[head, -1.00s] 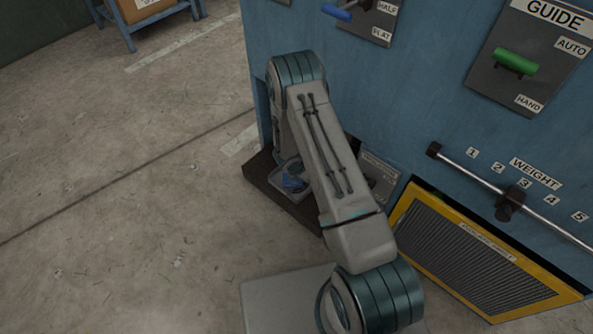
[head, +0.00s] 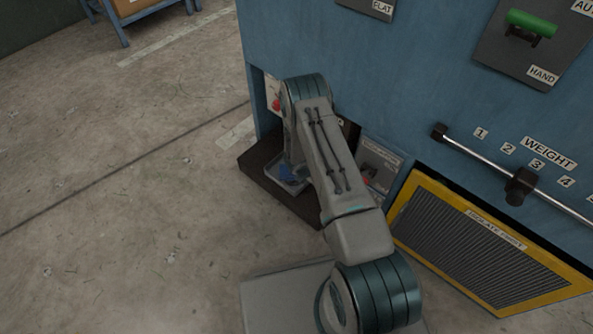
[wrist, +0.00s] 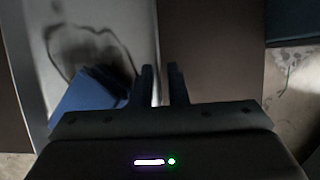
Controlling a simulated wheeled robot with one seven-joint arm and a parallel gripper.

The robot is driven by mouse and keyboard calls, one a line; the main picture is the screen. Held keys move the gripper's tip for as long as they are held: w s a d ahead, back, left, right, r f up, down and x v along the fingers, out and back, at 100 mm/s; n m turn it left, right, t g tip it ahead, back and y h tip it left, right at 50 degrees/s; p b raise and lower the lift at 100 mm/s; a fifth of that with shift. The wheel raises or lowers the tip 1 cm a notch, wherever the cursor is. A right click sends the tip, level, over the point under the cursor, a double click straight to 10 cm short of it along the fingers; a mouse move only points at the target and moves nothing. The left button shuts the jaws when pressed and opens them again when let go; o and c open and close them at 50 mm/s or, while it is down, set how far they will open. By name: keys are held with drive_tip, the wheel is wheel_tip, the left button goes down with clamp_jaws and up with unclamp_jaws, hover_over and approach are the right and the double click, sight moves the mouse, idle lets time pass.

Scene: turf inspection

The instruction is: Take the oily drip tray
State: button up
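The drip tray (head: 287,189) is a shallow pale metal tray on a dark brown ledge at the foot of the blue machine. In the wrist view the tray (wrist: 110,18) fills the left side and bears a dark, looping oily stain. A blue rag (wrist: 88,92) lies in it, and the rag also shows in the head view (head: 291,174). My gripper (wrist: 163,84) is at the tray's right wall in the wrist view. Its two dark fingers stand either side of that rim with a narrow gap showing between them. My arm hides the gripper in the head view.
The brown ledge (head: 262,153) sticks out onto the concrete floor. A grey switch panel (head: 380,160) is right of my arm, and a yellow-framed grille (head: 480,250) stands further right. A weight bar (head: 480,158) runs above the grille. The floor at left is clear.

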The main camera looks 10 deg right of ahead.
clamp_jaws()
drive_tip(key=shift+w, duration=0.1)
